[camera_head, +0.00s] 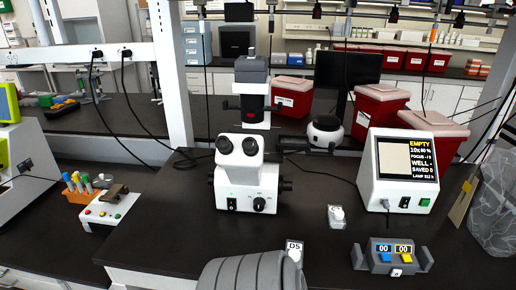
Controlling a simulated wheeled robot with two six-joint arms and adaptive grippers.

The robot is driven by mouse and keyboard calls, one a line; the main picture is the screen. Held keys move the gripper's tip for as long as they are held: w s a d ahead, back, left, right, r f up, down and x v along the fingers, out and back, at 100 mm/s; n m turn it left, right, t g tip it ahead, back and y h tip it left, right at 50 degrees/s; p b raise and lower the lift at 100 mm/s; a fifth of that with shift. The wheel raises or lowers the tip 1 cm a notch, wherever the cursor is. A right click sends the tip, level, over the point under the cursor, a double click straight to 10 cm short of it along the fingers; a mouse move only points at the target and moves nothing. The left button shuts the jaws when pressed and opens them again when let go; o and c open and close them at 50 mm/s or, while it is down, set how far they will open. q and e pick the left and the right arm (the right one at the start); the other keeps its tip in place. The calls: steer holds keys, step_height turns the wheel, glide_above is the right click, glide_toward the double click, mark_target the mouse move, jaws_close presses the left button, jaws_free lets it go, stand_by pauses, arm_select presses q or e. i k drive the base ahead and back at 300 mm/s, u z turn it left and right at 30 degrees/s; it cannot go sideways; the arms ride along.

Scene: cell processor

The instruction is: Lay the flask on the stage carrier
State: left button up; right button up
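A microscope (247,178) with two dark eyepieces stands at the middle of the black bench. Its stage is mostly hidden behind the eyepieces and body, so I cannot make out the stage carrier. A small clear and white item (337,216), possibly the flask, lies on the bench right of the microscope. A white item labelled D5 (294,250) is at the front, partly hidden by a grey ribbed shape. I cannot tell for sure which of the two is the flask. Neither of my grippers is in view.
A monitor box (401,172) reading EMPTY stands at right. A grey control box (388,258) with blue and yellow buttons is in front of it. A tube rack (80,189) and a small button unit (108,208) are at left. Bench between microscope and monitor is mostly clear.

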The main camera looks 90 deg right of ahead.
mark_target(293, 142)
steer(key=k, duration=1.55)
